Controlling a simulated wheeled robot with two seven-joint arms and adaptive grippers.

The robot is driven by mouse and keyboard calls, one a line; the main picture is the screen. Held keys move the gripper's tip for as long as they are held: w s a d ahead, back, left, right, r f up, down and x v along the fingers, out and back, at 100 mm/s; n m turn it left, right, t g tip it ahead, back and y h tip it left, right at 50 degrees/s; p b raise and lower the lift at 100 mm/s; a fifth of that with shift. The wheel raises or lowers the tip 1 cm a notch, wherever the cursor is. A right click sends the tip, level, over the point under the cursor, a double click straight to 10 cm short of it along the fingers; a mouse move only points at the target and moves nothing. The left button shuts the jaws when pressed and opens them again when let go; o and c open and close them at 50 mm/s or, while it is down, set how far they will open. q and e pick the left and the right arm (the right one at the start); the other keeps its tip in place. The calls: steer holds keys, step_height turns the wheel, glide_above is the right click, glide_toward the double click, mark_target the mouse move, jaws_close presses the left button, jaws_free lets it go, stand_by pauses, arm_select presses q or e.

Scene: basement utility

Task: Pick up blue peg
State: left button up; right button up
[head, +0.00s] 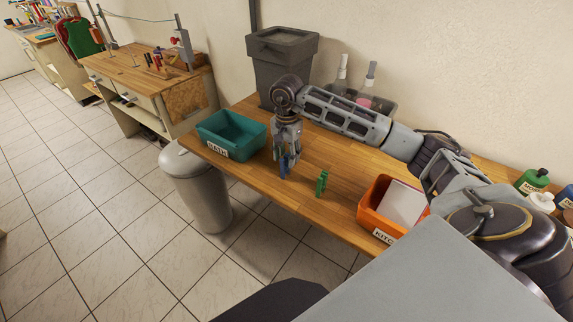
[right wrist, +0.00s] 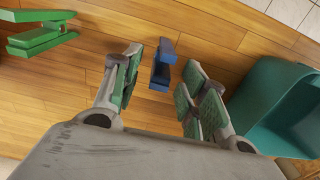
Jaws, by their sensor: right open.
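The blue peg (right wrist: 162,65) stands on the wooden bench in the right wrist view, between and just beyond the fingers of my right gripper (right wrist: 158,90). The fingers are spread with green pads and do not touch the peg there. In the head view my right gripper (head: 286,163) points down over the bench, and the blue peg (head: 284,165) shows at its fingertips, partly hidden by them. A green peg (head: 321,183) stands to the right on the bench; it also shows at the upper left of the right wrist view (right wrist: 38,34). My left gripper is not in view.
A teal bin (head: 234,142) labelled BATH stands left of the gripper, close to it. An orange bin (head: 372,203) labelled KITC… is at the right. A dark grey container (head: 281,60) and bottles (head: 341,74) stand by the wall. Bare bench (head: 300,213) lies in front.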

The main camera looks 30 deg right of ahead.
mark_target(287, 166)
steer(key=shift+f, duration=0.1)
steer(key=shift+f+p, duration=0.6)
steer(key=shift+f, duration=0.55)
steer(key=shift+f+p, duration=0.3)
steer(key=shift+f, duration=1.05)
steer(key=c, duration=0.8)
